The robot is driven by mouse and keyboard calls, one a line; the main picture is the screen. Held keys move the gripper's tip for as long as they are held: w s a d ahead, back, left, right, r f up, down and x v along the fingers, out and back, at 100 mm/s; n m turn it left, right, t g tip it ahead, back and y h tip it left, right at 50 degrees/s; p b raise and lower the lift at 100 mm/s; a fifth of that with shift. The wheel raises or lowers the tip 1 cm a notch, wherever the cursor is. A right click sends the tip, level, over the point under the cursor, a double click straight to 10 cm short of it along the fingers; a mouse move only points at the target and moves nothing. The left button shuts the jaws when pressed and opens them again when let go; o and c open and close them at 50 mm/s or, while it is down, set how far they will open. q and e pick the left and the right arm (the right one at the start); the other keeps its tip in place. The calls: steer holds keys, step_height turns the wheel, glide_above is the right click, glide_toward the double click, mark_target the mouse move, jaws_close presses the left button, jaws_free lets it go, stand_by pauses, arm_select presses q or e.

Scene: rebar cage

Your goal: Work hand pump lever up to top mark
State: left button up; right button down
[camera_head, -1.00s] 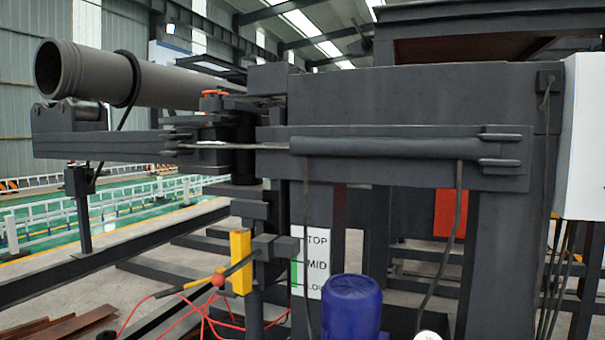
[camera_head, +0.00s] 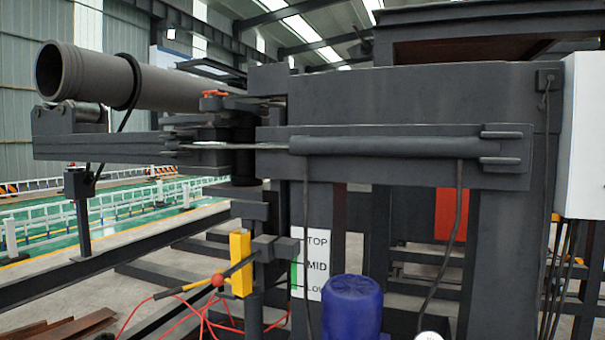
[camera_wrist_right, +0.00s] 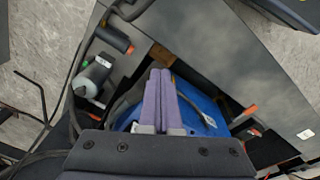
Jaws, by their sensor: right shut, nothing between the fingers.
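The hand pump lever (camera_head: 190,289) is a dark bar with a red ball and a yellow section, left of centre in the head view. It slopes down to the left from the yellow pump block (camera_head: 240,262). The mark plate (camera_head: 313,264) reads TOP, MID and a partly hidden lowest label; a green strip (camera_head: 294,275) runs along its left edge, from about MID downward. My right gripper (camera_wrist_right: 162,72) shows only in the right wrist view. Its purple fingers are together and empty, in front of a blue object (camera_wrist_right: 200,110). My left gripper is not in view.
A large dark machine frame (camera_head: 400,95) fills the centre and right. Red hoses (camera_head: 205,318) hang below the lever. A white cabinet (camera_head: 582,140) is at the right edge.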

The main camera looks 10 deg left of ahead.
steer(key=shift+s+f+b, duration=0.2)
steer(key=shift+f+b, duration=0.5)
steer(key=shift+s+f+b, duration=0.2)
steer(key=shift+f+b, duration=0.45)
steer(key=shift+f, duration=0.1)
steer(key=shift+s+a+f+b, duration=0.1)
steer(key=shift+f+b, duration=0.5)
steer(key=shift+b, duration=0.1)
steer(key=shift+f, duration=0.15)
steer(key=shift+s+f+b, duration=0.15)
steer(key=shift+f+b, duration=0.4)
steer(key=shift+b, duration=0.1)
